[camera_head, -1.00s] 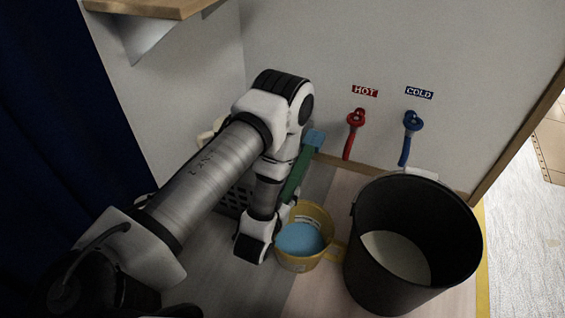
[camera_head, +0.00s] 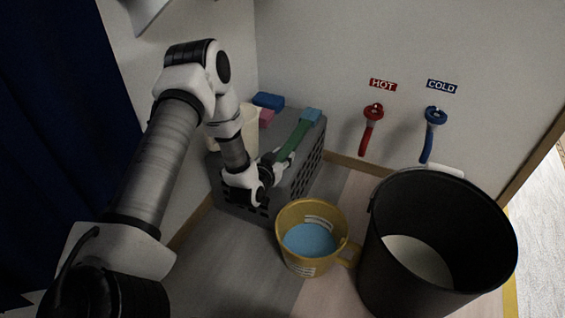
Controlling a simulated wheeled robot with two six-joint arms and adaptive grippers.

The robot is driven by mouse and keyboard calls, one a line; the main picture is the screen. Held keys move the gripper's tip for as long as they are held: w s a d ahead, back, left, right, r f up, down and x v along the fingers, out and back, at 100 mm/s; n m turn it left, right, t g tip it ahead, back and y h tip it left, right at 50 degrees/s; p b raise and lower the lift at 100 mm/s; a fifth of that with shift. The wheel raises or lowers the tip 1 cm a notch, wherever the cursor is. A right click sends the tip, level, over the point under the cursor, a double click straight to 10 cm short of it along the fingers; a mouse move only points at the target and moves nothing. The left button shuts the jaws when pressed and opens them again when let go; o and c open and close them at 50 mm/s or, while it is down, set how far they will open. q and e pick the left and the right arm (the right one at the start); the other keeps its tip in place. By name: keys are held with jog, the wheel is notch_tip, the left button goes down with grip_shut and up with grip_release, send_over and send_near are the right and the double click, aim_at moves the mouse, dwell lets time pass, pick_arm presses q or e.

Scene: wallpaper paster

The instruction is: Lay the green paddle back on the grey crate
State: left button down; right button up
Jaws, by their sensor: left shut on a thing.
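The green paddle (camera_head: 295,141) has a blue end (camera_head: 311,115) and lies along the top of the grey crate (camera_head: 312,168), pointing toward the back wall. My left gripper (camera_head: 269,164) is shut on the paddle's near end, over the crate top. Whether the paddle fully rests on the crate or is held just above it, I cannot tell. The arm hides part of the crate's near left side. My right gripper is out of view.
A blue block (camera_head: 268,101), a pink block (camera_head: 266,117) and a cream container (camera_head: 249,130) are at the crate's back left. A yellow jug (camera_head: 292,258) with blue liquid stands in front, beside a large black bucket (camera_head: 376,271). Red (camera_head: 367,138) and blue (camera_head: 428,147) taps are on the wall.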

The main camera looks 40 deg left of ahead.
pick_arm(q)
jog(key=c, duration=0.8)
grip_release()
jog(key=shift+o, duration=0.2)
jog(key=shift+r, duration=0.1)
jog(key=shift+s+r, duration=0.15)
jog(key=shift+s, duration=0.1)
jog(key=p+v, duration=0.6)
jog(key=v, duration=0.5)
jog(key=shift+s, duration=0.3)
jog(key=shift+d, duration=0.15)
